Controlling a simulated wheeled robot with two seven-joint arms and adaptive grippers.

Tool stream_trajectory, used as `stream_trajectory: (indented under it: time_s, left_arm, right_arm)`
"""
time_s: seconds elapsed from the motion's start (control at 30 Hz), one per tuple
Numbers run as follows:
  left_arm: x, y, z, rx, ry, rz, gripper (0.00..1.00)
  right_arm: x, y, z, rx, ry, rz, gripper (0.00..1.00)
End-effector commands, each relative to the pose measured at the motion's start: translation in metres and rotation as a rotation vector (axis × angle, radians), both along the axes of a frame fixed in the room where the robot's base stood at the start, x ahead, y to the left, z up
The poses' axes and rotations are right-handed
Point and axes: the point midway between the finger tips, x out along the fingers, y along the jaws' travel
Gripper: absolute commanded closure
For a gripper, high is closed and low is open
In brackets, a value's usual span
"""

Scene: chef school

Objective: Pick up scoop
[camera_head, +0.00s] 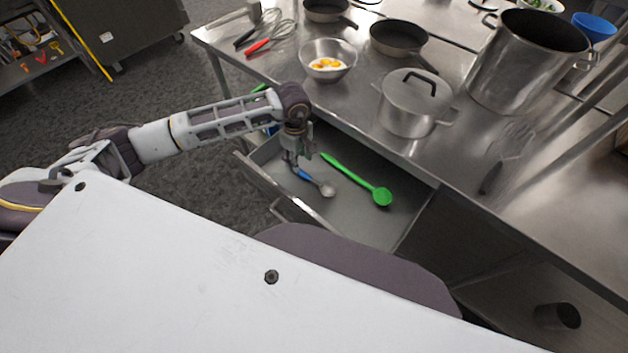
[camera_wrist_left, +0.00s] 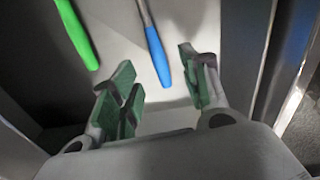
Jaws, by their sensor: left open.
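A scoop with a blue handle and a metal head (camera_head: 328,190) lies in the open drawer (camera_head: 345,221). Its blue handle also shows in the left wrist view (camera_wrist_left: 158,60). A green spoon (camera_head: 381,196) lies beside it in the drawer, and its green handle shows at the upper left of the wrist view (camera_wrist_left: 76,35). My left gripper (camera_head: 293,160) points down into the drawer at the scoop's handle end. In the wrist view its green-padded fingers (camera_wrist_left: 162,92) are open, with the handle end between and just beyond the tips. My right gripper is out of view.
The steel counter above the drawer holds a bowl with eggs (camera_head: 328,60), a lidded pot (camera_head: 407,103), pans (camera_head: 399,38), whisks (camera_head: 270,40) and a large stockpot (camera_head: 530,55). The drawer walls and counter edge surround the gripper closely.

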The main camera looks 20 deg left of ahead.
Motion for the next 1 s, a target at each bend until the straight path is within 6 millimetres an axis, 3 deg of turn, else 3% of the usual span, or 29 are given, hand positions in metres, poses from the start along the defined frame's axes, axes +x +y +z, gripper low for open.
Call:
stream_trajectory:
  time_s: [0.2, 0.47, 0.73, 1.0]
  left_arm:
    - [0.0, 0.0, -0.015, -0.001, 0.0, 0.001, 0.55]
    - [0.0, 0.0, -0.016, 0.0, -0.001, 0.0, 0.55]
    - [0.001, 0.0, -0.024, -0.001, 0.001, 0.0, 0.55]
    - [0.003, 0.001, -0.052, -0.001, 0.002, 0.001, 0.55]
  right_arm:
    - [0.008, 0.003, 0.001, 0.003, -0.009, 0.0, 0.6]
    - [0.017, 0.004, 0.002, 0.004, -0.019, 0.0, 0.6]
    - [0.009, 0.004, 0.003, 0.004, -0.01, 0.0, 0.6]
    - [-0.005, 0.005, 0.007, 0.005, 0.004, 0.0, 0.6]
